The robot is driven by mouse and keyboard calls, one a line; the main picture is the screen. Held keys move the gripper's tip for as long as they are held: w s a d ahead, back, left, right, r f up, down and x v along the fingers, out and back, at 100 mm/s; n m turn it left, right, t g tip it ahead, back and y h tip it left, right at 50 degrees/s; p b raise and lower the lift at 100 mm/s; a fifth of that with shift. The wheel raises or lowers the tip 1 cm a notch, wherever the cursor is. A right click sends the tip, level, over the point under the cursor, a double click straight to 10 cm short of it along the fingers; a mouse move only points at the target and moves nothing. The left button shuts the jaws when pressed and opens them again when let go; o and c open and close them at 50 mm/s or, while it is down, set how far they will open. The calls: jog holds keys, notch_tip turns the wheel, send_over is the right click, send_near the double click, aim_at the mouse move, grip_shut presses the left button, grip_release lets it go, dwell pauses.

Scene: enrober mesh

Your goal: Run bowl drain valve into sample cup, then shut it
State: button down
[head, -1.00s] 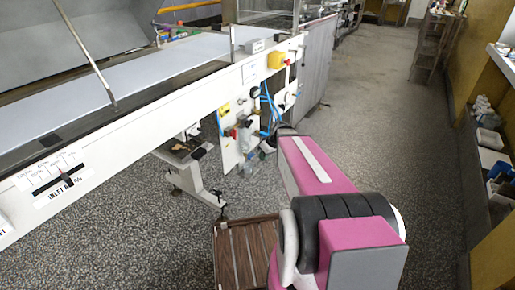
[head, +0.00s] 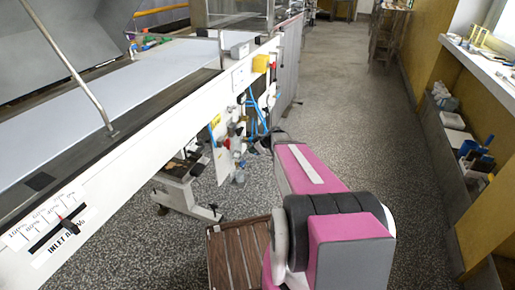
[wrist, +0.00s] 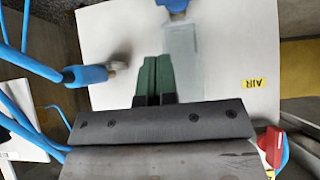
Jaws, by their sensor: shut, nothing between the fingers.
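In the wrist view, my gripper (wrist: 157,80) has its two dark green fingers together, with nothing between them. Right beside them is a clear, greyish bowl-like part (wrist: 185,60) with a blue fitting (wrist: 177,6) at its upper end; I cannot tell whether they touch. Behind is a white panel (wrist: 235,40) with a yellow AIR label (wrist: 253,84), upside down. In the head view, the valve panel (head: 222,163) is on the machine's side, with a small pale clear item (head: 240,177) low on it. I cannot tell whether that is the sample cup. My arm hides the gripper there.
Blue hoses (wrist: 35,60) and a blue fitting with a metal end (wrist: 90,73) lie left of the fingers in the wrist view. A red knob (wrist: 270,143) is at lower right. A brown slatted crate (head: 233,250) stands on the floor. The aisle (head: 345,130) is clear.

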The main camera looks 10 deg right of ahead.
aim_at(243, 164)
notch_tip(243, 164, down, 6)
jog(key=w+a, duration=0.1)
jog(key=a, duration=0.1)
jog(key=shift+w+f, duration=0.2)
